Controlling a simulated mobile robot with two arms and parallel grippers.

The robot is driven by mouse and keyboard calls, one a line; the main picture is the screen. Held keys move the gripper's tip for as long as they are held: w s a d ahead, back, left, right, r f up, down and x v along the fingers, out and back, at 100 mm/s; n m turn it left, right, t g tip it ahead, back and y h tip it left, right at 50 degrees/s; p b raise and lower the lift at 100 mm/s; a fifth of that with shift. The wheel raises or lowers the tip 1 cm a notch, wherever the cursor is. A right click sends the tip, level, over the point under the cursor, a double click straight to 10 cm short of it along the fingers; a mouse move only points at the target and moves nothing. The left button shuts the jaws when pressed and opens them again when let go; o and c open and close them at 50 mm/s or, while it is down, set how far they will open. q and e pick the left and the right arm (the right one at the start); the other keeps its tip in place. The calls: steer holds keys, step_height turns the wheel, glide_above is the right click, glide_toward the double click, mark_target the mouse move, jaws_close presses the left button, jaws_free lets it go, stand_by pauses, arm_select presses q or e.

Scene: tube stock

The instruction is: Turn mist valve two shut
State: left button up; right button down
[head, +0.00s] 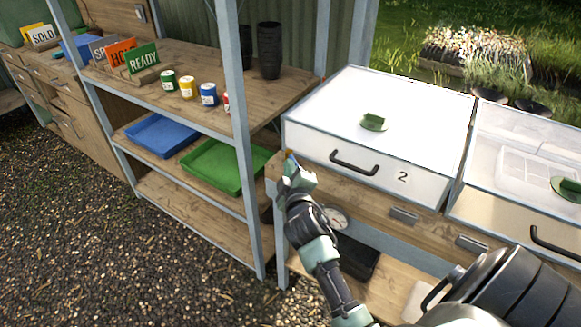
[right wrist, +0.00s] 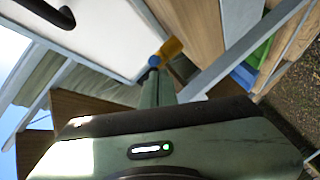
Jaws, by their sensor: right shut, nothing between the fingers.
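A propagator box marked 2 (head: 340,155) with a white lid and black handle stands on the wooden bench. At its left front corner is a small valve with a yellow-orange lever (right wrist: 172,47) and a blue part (right wrist: 153,60). In the head view only a small bit of the valve (head: 290,155) shows above my gripper. My right gripper (head: 292,168) is shut and empty right at the valve. Its green fingers (right wrist: 156,80) reach up to the blue part; I cannot tell whether they touch it. My left gripper is not in view.
A second box (head: 520,150) with a clear lid stands to the right. A shelf unit on the left, with a metal post (head: 237,130) close by, holds a green tray (head: 215,180), a blue tray (head: 160,150) and several small cans. A round dial (head: 336,217) sits below the bench.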

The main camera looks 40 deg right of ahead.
steer(key=d+n+y+p, duration=0.1)
steer(key=y+p, duration=0.1)
steer(key=s+d+n+t+y+p, duration=0.1)
steer(key=n+y+p, duration=0.1)
steer(key=p, duration=0.1)
steer(key=shift+r, duration=0.2)
steer(key=shift+s+d+f+p, duration=0.15)
steer(key=shift+d+p, duration=0.3)
steer(key=shift+d, duration=0.95)
steer(key=shift+d+p, duration=0.15)
steer(key=shift+p, duration=0.15)
steer(key=shift+d, duration=0.15)
